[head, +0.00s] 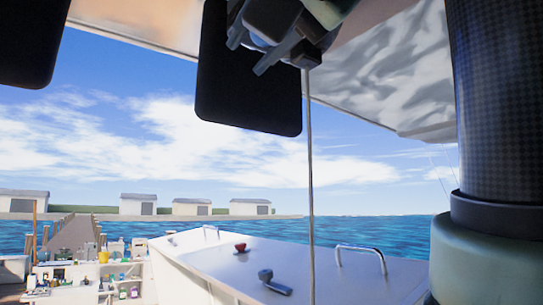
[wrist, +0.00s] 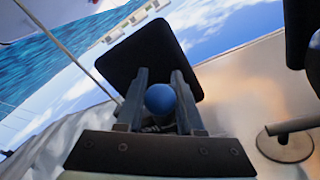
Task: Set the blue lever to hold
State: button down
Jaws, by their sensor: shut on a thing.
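A round blue knob (wrist: 161,98) sits between the two fingers of my gripper (wrist: 160,82) in the wrist view, and the gripper is shut on it. In the head view my gripper (head: 250,54) is high at the top, under the overhead canopy, with a little of the blue knob (head: 258,40) showing between its fingers. The lever's stem and mount are hidden behind the gripper, and no hold mark can be read.
A white hatch (head: 215,265) below carries a red knob (head: 240,247), a dark grey-blue handle (head: 272,282) and metal rails (head: 360,250). A thin cord or pole (head: 310,180) hangs beside my gripper. A dark panel (head: 245,95) is close behind it. A cluttered bench (head: 90,280) stands lower left.

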dwell(0.3)
jog(key=c, duration=0.5)
grip_release()
jog(key=shift+c, duration=0.2)
